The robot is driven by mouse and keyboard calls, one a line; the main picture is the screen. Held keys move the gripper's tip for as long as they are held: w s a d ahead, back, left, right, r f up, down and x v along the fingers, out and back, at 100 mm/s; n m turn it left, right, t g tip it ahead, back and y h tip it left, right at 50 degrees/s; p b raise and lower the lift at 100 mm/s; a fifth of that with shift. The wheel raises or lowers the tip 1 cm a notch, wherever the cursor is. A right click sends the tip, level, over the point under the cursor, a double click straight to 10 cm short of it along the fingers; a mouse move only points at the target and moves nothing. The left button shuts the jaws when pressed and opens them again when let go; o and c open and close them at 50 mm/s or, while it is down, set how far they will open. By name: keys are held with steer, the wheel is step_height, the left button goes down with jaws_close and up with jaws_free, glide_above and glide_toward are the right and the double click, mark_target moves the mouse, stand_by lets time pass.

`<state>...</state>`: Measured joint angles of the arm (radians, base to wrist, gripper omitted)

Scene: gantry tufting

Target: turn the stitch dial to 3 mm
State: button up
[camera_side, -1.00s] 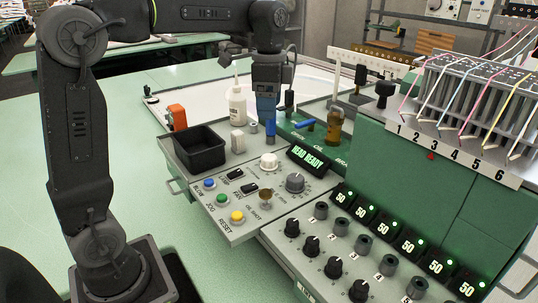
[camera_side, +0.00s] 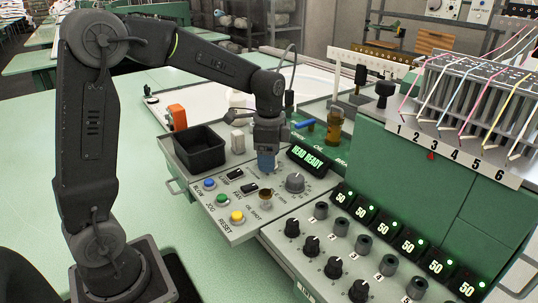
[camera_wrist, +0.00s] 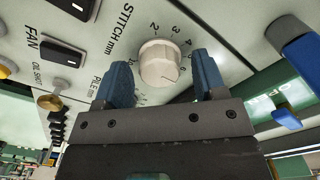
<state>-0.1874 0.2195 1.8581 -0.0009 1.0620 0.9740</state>
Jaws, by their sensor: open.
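The stitch dial (camera_wrist: 160,62) is a white ribbed knob on the grey panel, marked STITCH mm, with numbers from 2 up to about 6 around its upper right side. A dark line on it seems to point to the lower right, near the 6; its exact reading is hard to tell. My gripper (camera_wrist: 164,80) is open, its blue fingers on the left and right of the dial in the wrist view. I cannot tell whether they touch it. In the side view my gripper (camera_side: 266,164) points down at the panel and hides the dial.
A grey dial (camera_side: 295,182) is close on the right, and a brass oil-shot plunger (camera_side: 266,197) in front. Rocker switches (camera_side: 236,174), coloured buttons (camera_side: 237,216), a black bin (camera_side: 200,148) and the HEAD READY display (camera_side: 308,158) surround the spot.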

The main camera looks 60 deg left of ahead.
steer(key=c, duration=0.9)
steer(key=shift+n, duration=0.3)
steer(key=n, duration=1.4)
steer(key=shift+n, duration=2.5)
